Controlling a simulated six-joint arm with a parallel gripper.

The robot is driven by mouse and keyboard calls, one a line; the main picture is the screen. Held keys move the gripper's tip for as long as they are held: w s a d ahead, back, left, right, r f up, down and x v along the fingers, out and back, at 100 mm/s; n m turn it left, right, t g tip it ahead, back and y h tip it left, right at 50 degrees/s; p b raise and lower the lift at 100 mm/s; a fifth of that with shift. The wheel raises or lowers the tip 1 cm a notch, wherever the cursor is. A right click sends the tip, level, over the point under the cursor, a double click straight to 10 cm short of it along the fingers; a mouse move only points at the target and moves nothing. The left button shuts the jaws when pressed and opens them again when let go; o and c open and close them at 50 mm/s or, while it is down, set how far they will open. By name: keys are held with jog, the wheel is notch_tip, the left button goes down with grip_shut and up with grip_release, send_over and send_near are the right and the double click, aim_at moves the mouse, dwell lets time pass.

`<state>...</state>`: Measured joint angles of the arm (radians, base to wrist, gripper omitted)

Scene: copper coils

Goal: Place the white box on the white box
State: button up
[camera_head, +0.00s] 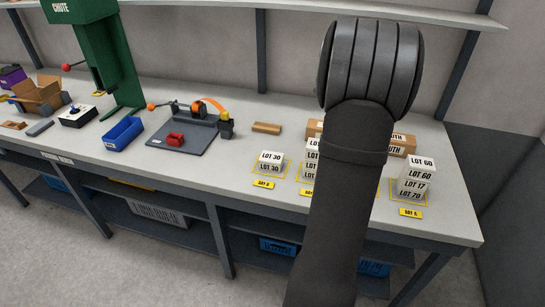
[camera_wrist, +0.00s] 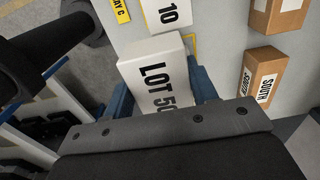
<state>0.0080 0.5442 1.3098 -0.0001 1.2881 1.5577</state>
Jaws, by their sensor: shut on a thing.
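In the wrist view, my gripper (camera_wrist: 161,92) has its blue fingers on both sides of a white box marked LOT 50 (camera_wrist: 158,78), the last digit partly cut off. Another white box marked 10 (camera_wrist: 165,17) shows just beyond it. In the head view, my arm hides the gripper and the held box. A white stack marked LOT 30 (camera_head: 271,162) stands on the left. A partly hidden white stack (camera_head: 309,160) is beside my arm. Whether the held box touches anything below is hidden.
Brown boxes marked SOUTH (camera_wrist: 262,73) lie behind the stacks. Yellow bay labels (camera_head: 411,212) line the table's front. A blue bin (camera_head: 122,133), a dark tray with a red part (camera_head: 185,138) and a green chute stand (camera_head: 108,55) are farther left.

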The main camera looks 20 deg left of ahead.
jog(key=a+f, duration=0.2)
jog(key=a, duration=0.9)
send_over(270, 156)
notch_tip(270, 156, down, 6)
jog(key=shift+d+f, duration=0.15)
jog(key=shift+f, duration=2.15)
jog(key=shift+f, duration=0.15)
jog(key=o, duration=1.1)
jog(key=shift+c, duration=0.2)
notch_tip(270, 156, up, 12)
jog(key=shift+r, duration=0.2)
